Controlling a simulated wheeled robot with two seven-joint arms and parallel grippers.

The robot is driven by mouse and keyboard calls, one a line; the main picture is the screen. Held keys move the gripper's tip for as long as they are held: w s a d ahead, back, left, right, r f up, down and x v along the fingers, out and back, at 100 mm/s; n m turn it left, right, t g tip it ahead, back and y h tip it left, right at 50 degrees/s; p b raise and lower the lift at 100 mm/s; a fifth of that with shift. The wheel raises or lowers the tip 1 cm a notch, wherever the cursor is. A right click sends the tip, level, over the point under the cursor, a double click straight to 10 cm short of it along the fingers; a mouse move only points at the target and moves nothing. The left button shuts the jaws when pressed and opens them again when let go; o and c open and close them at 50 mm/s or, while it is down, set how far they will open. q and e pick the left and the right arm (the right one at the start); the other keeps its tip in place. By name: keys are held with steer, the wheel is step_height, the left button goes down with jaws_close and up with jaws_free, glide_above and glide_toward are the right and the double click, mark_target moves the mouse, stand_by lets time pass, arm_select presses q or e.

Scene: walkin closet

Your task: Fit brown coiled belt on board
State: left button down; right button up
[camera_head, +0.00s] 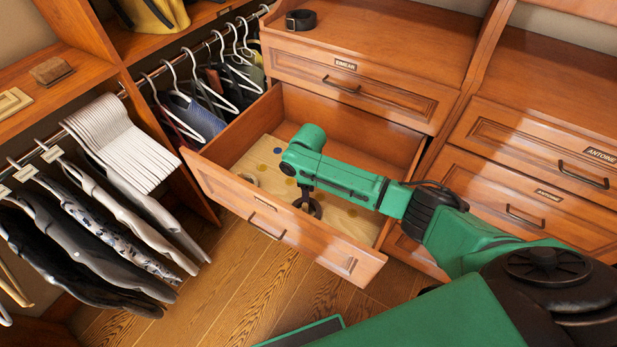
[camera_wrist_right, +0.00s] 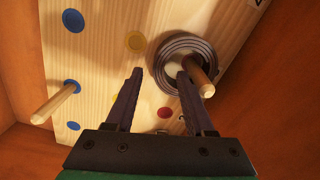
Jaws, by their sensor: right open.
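A pale wooden board (camera_head: 262,157) with coloured dots lies in the open drawer; it also fills much of the right wrist view (camera_wrist_right: 100,45). A coiled belt (camera_wrist_right: 168,50) sits on the board around a wooden peg (camera_wrist_right: 203,78). Its edges look grey-brown in this light. My right gripper (camera_head: 306,204) points down over the board, open, its fingers (camera_wrist_right: 158,75) apart. One finger overlaps the coil and peg in the wrist view; I cannot tell whether it touches. A second peg (camera_wrist_right: 55,102) stands bare by a blue dot. My left gripper is not in view.
The drawer front (camera_head: 285,235) and side walls surround the board. A dark coiled belt (camera_head: 300,20) lies on the cabinet top. Hanging clothes (camera_head: 90,220) crowd the left; the wooden floor (camera_head: 215,285) in front is clear.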

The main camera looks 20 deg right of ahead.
step_height(320, 180, up, 13)
steer(key=shift+r, duration=0.1)
stand_by(0.7)
